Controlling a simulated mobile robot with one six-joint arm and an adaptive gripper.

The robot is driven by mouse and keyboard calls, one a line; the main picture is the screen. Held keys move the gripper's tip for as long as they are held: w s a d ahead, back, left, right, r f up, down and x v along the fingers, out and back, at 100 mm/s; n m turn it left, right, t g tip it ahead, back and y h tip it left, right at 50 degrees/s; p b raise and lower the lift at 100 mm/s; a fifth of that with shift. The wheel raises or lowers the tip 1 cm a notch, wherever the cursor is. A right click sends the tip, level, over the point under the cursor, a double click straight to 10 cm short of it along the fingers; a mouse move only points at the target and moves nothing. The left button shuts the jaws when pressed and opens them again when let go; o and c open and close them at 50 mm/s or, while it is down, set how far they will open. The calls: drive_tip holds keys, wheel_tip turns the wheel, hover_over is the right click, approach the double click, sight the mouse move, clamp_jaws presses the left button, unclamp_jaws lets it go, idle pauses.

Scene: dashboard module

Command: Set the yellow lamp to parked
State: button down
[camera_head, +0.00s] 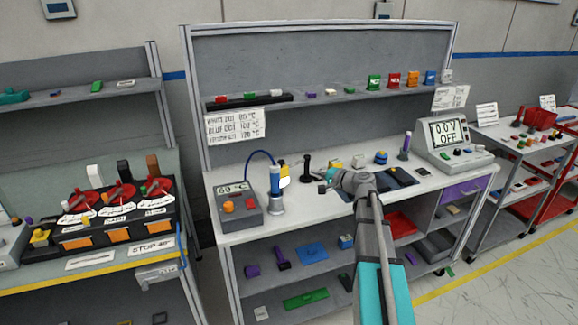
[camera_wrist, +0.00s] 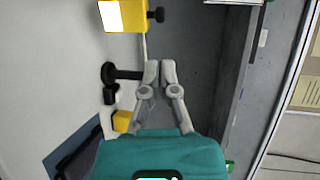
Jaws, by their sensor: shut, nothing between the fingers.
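A yellow lamp (camera_head: 284,164) with a bright white face stands on the workbench, beside the blue-and-metal soldering iron holder. In the wrist view the yellow lamp (camera_wrist: 143,22) is at the top, cut by the frame edge, with a black knob on its right side. My gripper (camera_wrist: 160,68) is shut and empty, its fingertips below the lamp in that picture and apart from it. A black post on a round base (camera_wrist: 108,73) reaches close to the left fingertip; I cannot tell whether they touch. In the head view my gripper (camera_head: 324,183) is over the bench, right of the lamp.
The black post (camera_head: 306,170) stands between lamp and gripper. A grey station (camera_head: 238,203) reading 60 °C is left of the soldering iron holder (camera_head: 276,195). A small yellow block (camera_wrist: 122,120) lies near my gripper. A meter (camera_head: 452,140) reading 0.0 V OFF stands right.

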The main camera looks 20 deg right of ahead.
drive_tip(key=shift+w+d, duration=0.2)
drive_tip(key=shift+d, duration=0.2)
drive_tip(key=b+x, duration=0.2)
drive_tip(key=x, duration=1.2)
drive_tip(key=shift+a, duration=0.1)
idle(0.3)
